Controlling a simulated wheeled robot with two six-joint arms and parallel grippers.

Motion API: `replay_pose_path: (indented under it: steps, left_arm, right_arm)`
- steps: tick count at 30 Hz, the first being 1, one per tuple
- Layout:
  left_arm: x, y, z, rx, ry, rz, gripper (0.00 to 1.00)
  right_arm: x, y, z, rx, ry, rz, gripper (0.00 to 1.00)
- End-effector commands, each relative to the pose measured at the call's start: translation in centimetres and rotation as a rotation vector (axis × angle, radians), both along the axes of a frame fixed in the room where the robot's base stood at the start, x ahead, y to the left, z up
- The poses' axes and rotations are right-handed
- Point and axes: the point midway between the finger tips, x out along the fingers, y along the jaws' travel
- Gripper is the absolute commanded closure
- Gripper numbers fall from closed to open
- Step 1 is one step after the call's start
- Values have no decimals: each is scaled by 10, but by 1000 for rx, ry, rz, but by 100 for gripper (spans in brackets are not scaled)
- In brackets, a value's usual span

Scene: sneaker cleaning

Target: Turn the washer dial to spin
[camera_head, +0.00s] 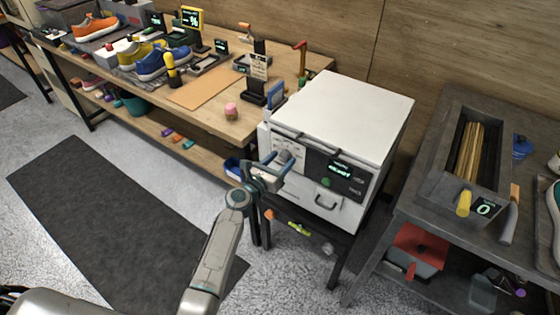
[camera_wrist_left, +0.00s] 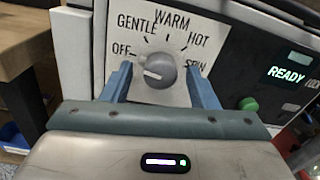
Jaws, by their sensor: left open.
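The white washer (camera_head: 345,112) stands on a dark stand, with its control panel facing me. Its grey dial (camera_wrist_left: 160,70) sits on a white label plate (camera_wrist_left: 205,32) reading OFF, GENTLE, WARM, HOT and SPIN. The dial's pale pointer mark appears to lie on its left side, toward OFF; SPIN is at the right. My left gripper (camera_head: 271,168) is in front of the panel. In the left wrist view, its open blue fingers stand on either side of the dial; I cannot tell whether they touch it. The display (camera_wrist_left: 288,75) reads READY, with a green button (camera_wrist_left: 248,104) below it. My right gripper is not in view.
A wooden workbench (camera_head: 195,95) with sneakers and tools is at the left. A dark cart (camera_head: 430,190) with a bin of sticks is close on the washer's right. The floor in front, with a dark mat (camera_head: 110,205), is clear.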

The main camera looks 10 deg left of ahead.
Motion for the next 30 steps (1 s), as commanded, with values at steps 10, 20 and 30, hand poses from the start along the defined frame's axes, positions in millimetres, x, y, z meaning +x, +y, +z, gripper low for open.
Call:
replay_pose_path:
  steps: [10,20,30]
  left_arm:
    - [0,0,0,0,0,0,76]
    - [0,0,-1,15,-5,0,91]
    - [0,0,-2,179,-70,-1,91]
  right_arm:
    - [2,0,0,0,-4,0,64]
    - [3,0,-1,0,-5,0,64]
    - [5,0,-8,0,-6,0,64]
